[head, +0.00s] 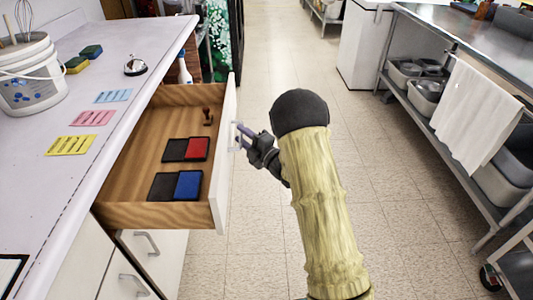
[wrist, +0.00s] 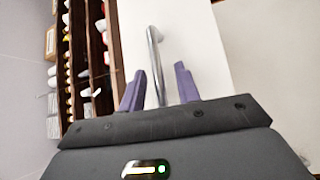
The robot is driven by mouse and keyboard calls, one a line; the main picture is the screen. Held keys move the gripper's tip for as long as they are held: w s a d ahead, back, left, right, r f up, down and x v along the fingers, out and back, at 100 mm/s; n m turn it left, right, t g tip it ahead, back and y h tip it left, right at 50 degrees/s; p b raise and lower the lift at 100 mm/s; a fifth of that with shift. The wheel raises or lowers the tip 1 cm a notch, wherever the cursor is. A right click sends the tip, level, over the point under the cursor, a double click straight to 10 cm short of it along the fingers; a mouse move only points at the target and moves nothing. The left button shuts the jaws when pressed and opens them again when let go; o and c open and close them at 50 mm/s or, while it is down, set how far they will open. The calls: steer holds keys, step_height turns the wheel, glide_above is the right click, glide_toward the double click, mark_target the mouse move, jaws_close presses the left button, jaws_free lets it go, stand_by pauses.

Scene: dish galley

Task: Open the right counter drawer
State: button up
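The counter drawer (head: 130,192) stands pulled well out from the white counter in the head view, its wooden inside showing. Its white front panel (head: 221,165) faces right, and also shows in the wrist view (wrist: 205,50). My gripper (head: 243,137) is at the outer side of this front. In the wrist view, the metal bar handle (wrist: 153,50) runs between the two purple fingers of my gripper (wrist: 160,88). The fingers are apart, with a gap visible on each side of the handle. In the head view the handle is mostly hidden.
The drawer holds a red ink pad (head: 197,149), a blue ink pad (head: 187,185) and a stamp (head: 207,116). A bucket (head: 28,75), sponges and notes lie on the counter (head: 120,50). A steel shelf unit (head: 470,140) stands right. The tiled aisle (head: 405,190) is clear.

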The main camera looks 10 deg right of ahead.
steer(key=v, duration=1.6)
steer(key=shift+f, duration=0.15)
steer(key=shift+w, duration=0.1)
steer(key=s+d+r+m+g+h+p, duration=0.1)
steer(key=s+m+g+h, duration=1.15)
steer(key=s+m, duration=0.95)
step_height(320, 180, up, 29)
steer(key=w+m+p, duration=0.2)
steer(key=p, duration=2.6)
steer(key=shift+w+y+p, duration=0.25)
steer(key=shift+y+p, duration=0.1)
steer(key=shift+y, duration=0.1)
